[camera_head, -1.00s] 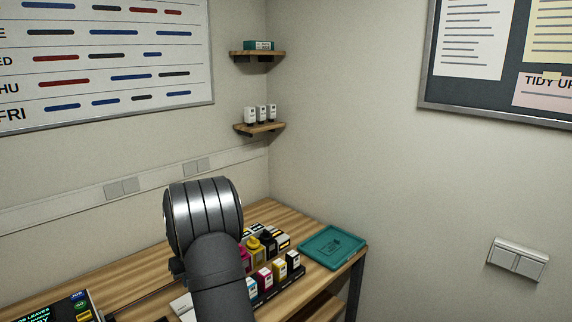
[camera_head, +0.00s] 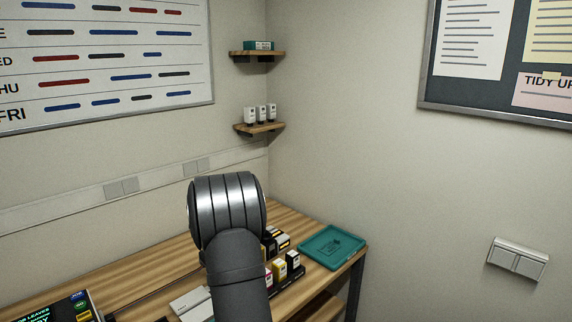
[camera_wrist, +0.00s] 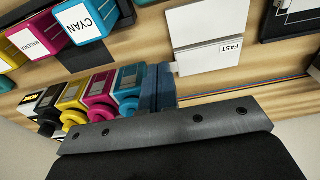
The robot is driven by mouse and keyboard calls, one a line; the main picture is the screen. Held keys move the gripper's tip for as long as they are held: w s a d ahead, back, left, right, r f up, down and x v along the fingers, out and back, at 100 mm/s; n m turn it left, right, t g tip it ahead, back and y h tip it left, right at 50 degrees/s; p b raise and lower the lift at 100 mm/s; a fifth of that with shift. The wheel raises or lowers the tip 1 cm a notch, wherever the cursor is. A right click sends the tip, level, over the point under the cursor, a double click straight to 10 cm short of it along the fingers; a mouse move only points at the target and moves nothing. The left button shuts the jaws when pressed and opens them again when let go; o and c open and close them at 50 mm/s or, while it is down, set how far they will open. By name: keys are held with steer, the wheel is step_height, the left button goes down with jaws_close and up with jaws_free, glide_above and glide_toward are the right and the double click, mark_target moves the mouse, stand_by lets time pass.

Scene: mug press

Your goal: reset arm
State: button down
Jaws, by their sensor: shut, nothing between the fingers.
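My gripper (camera_wrist: 158,78) shows in the wrist view as two narrow blue fingers closed together, with nothing between them, above the dark bar of its body. It is over the wooden desk (camera_wrist: 240,90), beside a row of ink bottles in cyan (camera_wrist: 128,85), magenta (camera_wrist: 100,90), yellow (camera_wrist: 72,98) and black (camera_wrist: 42,105). In the head view my arm (camera_head: 230,225) rises in front of the desk and hides the gripper and most of the bottles.
Ink boxes, among them cyan (camera_wrist: 85,25) and magenta (camera_wrist: 38,45), stand near the bottles. A white device marked FAST (camera_wrist: 215,40) lies beside them. A teal tray (camera_head: 333,247) is at the desk's right end. Shelves (camera_head: 258,128) hang in the corner.

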steer(key=s+r, duration=0.3)
steer(key=s, duration=0.6)
steer(key=shift+s+a+r, duration=0.2)
